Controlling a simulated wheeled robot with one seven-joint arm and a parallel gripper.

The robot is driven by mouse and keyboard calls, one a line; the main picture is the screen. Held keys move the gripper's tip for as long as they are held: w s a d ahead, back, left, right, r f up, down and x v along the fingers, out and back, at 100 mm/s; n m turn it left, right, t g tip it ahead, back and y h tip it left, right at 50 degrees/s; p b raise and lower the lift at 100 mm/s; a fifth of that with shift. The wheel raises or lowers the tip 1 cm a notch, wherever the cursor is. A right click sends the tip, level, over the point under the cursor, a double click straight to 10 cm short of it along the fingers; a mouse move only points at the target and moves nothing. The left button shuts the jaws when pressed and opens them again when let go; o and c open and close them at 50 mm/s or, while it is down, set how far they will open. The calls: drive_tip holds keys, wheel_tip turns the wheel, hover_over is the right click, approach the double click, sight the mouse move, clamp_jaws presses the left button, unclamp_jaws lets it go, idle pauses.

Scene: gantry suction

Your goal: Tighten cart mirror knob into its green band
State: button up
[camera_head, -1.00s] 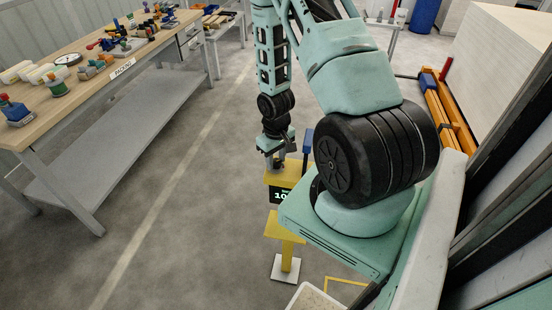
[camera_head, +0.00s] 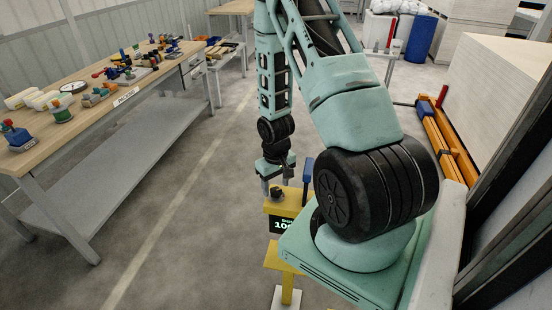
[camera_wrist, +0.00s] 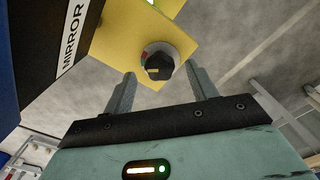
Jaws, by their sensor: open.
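The black knob (camera_wrist: 159,66) sits on the yellow cart part, with a pale ring around its base. The ring carries a red patch and a small greenish patch at left. A yellow mark shows on the knob's lower left; I cannot tell whether it lines up with green. The knob (camera_head: 276,192) also shows on the yellow box in the head view. My gripper (camera_wrist: 161,74) is open, one finger on each side of the knob, with visible gaps. In the head view my gripper (camera_head: 277,185) points down above the yellow box (camera_head: 280,206).
A dark panel (camera_wrist: 72,40) lettered MIRROR is close on the left. A lit display (camera_head: 286,225) is on the box's front; its digits are partly hidden. A wooden workbench (camera_head: 150,85) with several items stands left. Orange beams (camera_head: 437,130) lie right. Floor between is clear.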

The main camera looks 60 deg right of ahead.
sight(276, 190)
wheel_tip(276, 190, up, 16)
idle(0.5)
idle(0.4)
